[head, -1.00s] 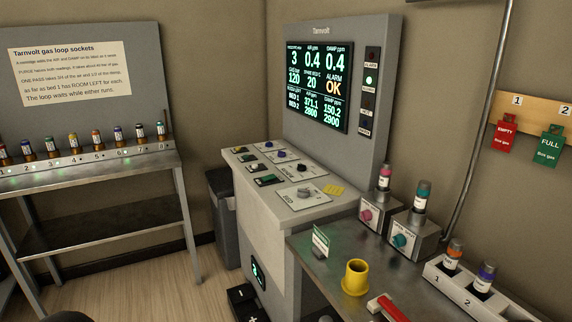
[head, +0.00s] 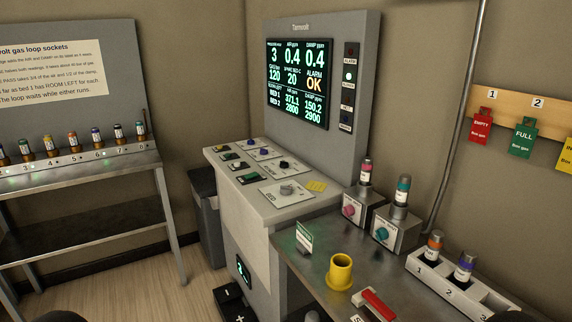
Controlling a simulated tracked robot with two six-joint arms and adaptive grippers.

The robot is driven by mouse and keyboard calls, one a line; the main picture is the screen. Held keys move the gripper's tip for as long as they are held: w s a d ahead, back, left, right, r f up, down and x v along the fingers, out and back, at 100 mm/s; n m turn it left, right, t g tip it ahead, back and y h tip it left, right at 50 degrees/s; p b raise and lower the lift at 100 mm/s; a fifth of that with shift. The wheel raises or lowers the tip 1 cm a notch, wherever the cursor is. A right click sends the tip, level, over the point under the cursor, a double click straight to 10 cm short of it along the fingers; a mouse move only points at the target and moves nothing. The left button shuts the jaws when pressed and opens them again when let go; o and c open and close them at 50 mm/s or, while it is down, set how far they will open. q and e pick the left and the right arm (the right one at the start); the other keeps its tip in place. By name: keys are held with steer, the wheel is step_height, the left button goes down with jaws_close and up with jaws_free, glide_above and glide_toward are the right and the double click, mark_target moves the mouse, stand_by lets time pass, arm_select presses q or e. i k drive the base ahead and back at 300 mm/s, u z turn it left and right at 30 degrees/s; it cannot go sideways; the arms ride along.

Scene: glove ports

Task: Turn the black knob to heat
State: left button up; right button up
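A small dark knob (head: 284,165), which looks black, sits on a white plate on the sloped top of the grey console (head: 235,195). Its pointer and the plate's lettering are too small to read. A larger grey knob (head: 287,189) is on a plate in front of it, and blue knobs (head: 251,142) are farther back. Neither of my grippers is in view. Dark rounded shapes only just show at the bottom edge, too little to identify.
A display panel (head: 299,70) above the console reads alarm OK. The bench (head: 320,262) at right holds a yellow cup (head: 340,272), a red-handled object (head: 377,304) and a cartridge rack (head: 462,287). A dark bin (head: 207,220) stands left of the console. Floor is open at lower left.

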mark_target(284, 164)
steer(key=z, duration=0.05)
steer(key=k, duration=1.05)
steer(key=u, duration=0.75)
steer(key=i, duration=2)
steer(key=z, duration=0.25)
